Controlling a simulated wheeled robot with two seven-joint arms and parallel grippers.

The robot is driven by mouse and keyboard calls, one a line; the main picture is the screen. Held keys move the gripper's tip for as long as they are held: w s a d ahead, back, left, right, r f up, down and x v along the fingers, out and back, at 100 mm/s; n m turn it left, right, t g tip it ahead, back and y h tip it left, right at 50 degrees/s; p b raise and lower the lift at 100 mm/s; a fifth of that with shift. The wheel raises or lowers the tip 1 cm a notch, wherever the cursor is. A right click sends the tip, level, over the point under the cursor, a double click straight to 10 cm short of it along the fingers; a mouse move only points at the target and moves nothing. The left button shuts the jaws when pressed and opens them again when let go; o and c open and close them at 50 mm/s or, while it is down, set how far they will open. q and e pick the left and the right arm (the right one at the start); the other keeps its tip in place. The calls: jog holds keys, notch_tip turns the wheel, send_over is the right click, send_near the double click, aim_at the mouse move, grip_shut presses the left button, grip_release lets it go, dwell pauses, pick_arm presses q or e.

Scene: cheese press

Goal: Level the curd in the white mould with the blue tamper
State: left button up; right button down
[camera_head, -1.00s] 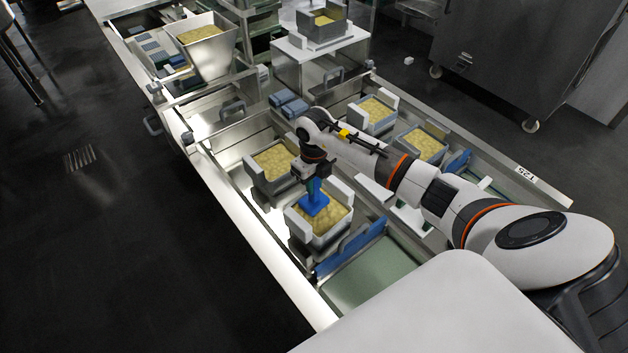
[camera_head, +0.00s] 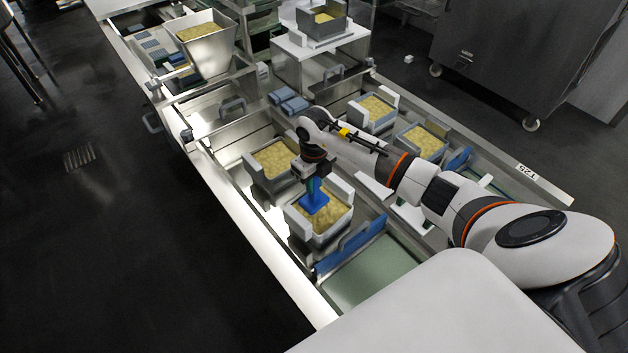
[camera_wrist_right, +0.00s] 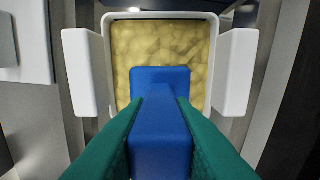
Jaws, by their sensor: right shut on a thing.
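My right gripper (camera_head: 313,180) is shut on the handle of the blue tamper (camera_head: 314,203). Its green fingers (camera_wrist_right: 158,125) hold the blue tamper (camera_wrist_right: 160,78) from both sides in the right wrist view. The white mould (camera_head: 333,236) is filled with lumpy yellow curd (camera_head: 335,213). The tamper's flat plate is over the curd, toward the mould's left in the head view; I cannot tell whether it touches. In the wrist view the curd (camera_wrist_right: 160,48) fills the white mould's rim (camera_wrist_right: 102,60), and the tamper hides its near part. My left gripper is not in view.
Another filled mould (camera_head: 270,168) stands just behind, and two more (camera_head: 373,110) (camera_head: 420,142) stand to the right in the steel vat. A blue and grey divider (camera_head: 348,248) is close in front. Beyond it the green vat floor (camera_head: 370,277) is clear.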

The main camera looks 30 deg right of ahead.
jog(key=shift+f, duration=0.2)
jog(key=shift+r, duration=0.1)
jog(key=shift+s+d+r+p, duration=0.1)
jog(key=shift+s+d+p, duration=0.1)
jog(key=shift+s+p, duration=0.75)
jog(key=shift+s+f+b, duration=0.25)
jog(key=shift+s+b, duration=0.05)
jog(key=shift+s, duration=0.05)
jog(key=shift+w+a+b, duration=0.2)
jog(key=shift+w+b, duration=0.75)
jog(key=shift+w, duration=0.35)
jog(key=shift+s+r, duration=0.1)
jog(key=shift+s+d+r+p, duration=0.1)
jog(key=shift+s+d+p, duration=0.05)
jog(key=shift+s+p, duration=0.4)
jog(key=shift+s+d+p, duration=0.1)
jog(key=shift+s+p, duration=0.35)
jog(key=shift+s, duration=0.2)
jog(key=shift+s+d+p, duration=0.1)
jog(key=shift+s+p, duration=0.35)
jog(key=shift+s, duration=0.45)
